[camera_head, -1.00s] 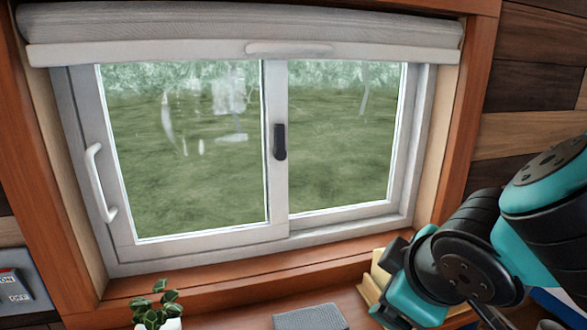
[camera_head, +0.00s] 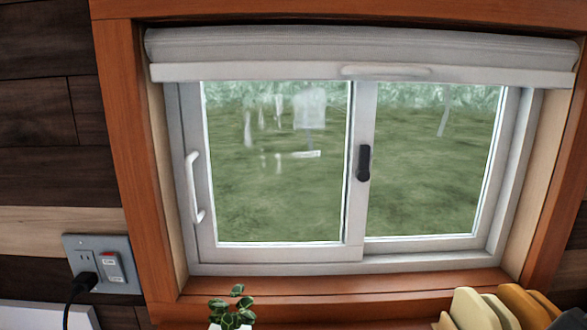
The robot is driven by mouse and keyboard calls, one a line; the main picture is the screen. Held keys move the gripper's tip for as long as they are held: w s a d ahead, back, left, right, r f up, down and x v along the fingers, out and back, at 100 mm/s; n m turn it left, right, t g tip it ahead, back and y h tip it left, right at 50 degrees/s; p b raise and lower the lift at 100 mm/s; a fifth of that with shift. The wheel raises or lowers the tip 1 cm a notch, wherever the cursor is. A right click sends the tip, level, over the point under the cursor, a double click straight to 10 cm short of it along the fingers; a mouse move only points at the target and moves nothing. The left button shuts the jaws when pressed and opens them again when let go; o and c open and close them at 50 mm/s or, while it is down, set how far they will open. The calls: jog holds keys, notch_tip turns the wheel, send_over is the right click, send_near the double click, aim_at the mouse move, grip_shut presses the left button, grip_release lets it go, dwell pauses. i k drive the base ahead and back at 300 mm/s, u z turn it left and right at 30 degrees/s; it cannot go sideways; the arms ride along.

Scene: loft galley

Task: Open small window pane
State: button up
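The sliding window has a left pane (camera_head: 275,165) and a right pane (camera_head: 430,160), both in white frames. A white curved handle (camera_head: 193,188) stands on the left edge of the left pane's frame. A dark latch (camera_head: 363,163) sits on the middle upright where the panes meet. The left pane's frame meets the left jamb, and the window looks closed. My gripper is not in view.
A rolled blind (camera_head: 360,50) hangs across the top of the window. A potted plant (camera_head: 232,312) stands below the sill. Boards in a rack (camera_head: 490,308) are at the lower right. A wall outlet (camera_head: 100,263) with a plugged cord is at the left.

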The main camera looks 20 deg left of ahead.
aim_at(200, 191)
jog(key=k, duration=0.5)
jog(key=u, duration=0.85)
jog(key=i, duration=0.25)
jog(key=z, duration=0.25)
